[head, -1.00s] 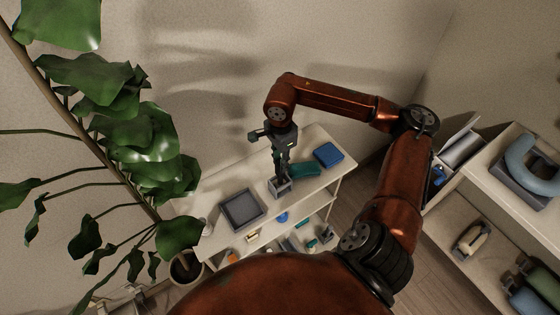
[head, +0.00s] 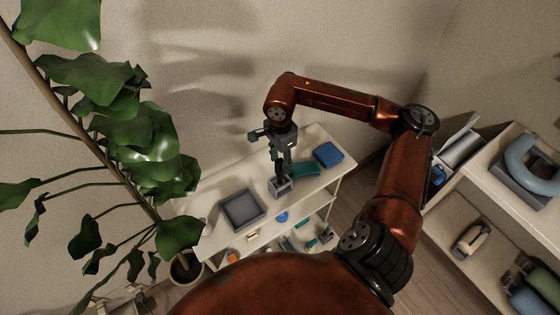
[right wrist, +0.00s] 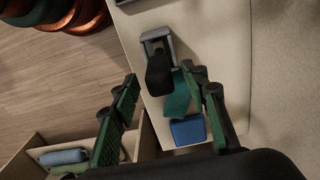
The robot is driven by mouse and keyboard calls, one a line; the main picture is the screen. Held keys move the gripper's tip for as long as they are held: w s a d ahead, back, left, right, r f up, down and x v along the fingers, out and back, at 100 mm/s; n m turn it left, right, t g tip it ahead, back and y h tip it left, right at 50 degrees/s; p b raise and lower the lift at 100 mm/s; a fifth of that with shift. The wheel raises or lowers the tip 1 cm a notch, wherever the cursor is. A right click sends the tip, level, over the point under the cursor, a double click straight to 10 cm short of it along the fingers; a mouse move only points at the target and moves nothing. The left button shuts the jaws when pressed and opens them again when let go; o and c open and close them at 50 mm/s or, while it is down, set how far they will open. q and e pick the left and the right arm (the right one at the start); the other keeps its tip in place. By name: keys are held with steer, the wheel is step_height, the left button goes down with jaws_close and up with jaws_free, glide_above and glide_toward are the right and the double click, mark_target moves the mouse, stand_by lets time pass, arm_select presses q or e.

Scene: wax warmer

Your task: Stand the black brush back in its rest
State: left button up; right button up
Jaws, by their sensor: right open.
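The black brush (right wrist: 159,72) stands with its lower end in the grey rest (right wrist: 156,38) in the right wrist view and looks about upright. In the head view the brush (head: 279,172) shows as a thin dark shape above the rest (head: 284,188). My right gripper (head: 281,157) is above the rest, open. In the right wrist view its green-padded fingers (right wrist: 160,78) are spread on either side of the brush, with gaps visible. How deep the brush sits in the rest is hidden. My left gripper is not in view.
A teal item (head: 305,170) and a blue block (head: 328,154) lie right of the rest. A grey tray (head: 242,209) lies left of it on the white shelf top (head: 215,190). A plant (head: 140,130) hangs at left. Another shelf (head: 455,220) stands at right.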

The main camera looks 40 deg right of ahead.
steer(key=shift+r, duration=0.1)
steer(key=shift+r+p, duration=2)
steer(key=shift+r, duration=1.9)
steer(key=shift+r, duration=0.15)
step_height(320, 180, up, 12)
steer(key=shift+f, duration=0.2)
